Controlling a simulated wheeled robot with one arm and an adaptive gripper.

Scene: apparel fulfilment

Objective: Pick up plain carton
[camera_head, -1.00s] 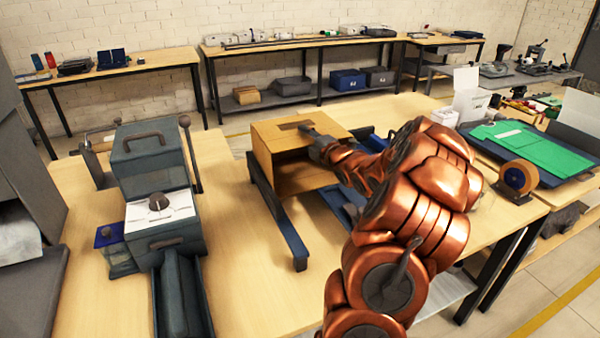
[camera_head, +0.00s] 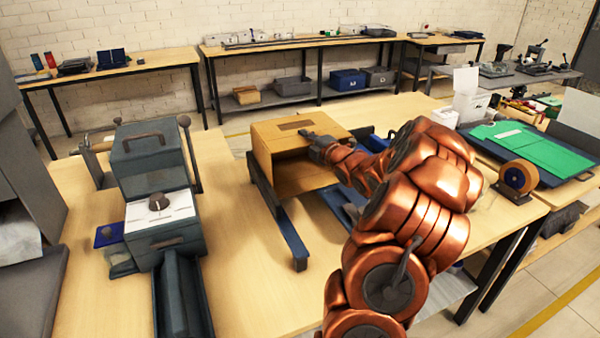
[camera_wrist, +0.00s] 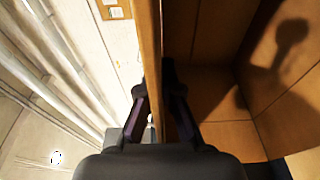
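The plain carton (camera_head: 290,178) is a brown box on the blue-railed stand on the middle table. Its open side faces the camera, and a dark rectangle marks its top. My gripper (camera_head: 312,142) is at the carton's upper right edge. In the wrist view my gripper (camera_wrist: 156,75) has its two fingers apart, one on each side of the carton's wall (camera_wrist: 148,35). The left finger is outside and the right finger is over the dark interior. Gaps show beside the wall between the fingers; firm contact is not visible.
A grey machine (camera_head: 155,170) with a long trough stands left of the carton. A tape roll (camera_head: 517,178) and a green garment (camera_head: 535,148) on a dark board are at the right. Bare tabletop (camera_head: 240,270) lies in front of the stand.

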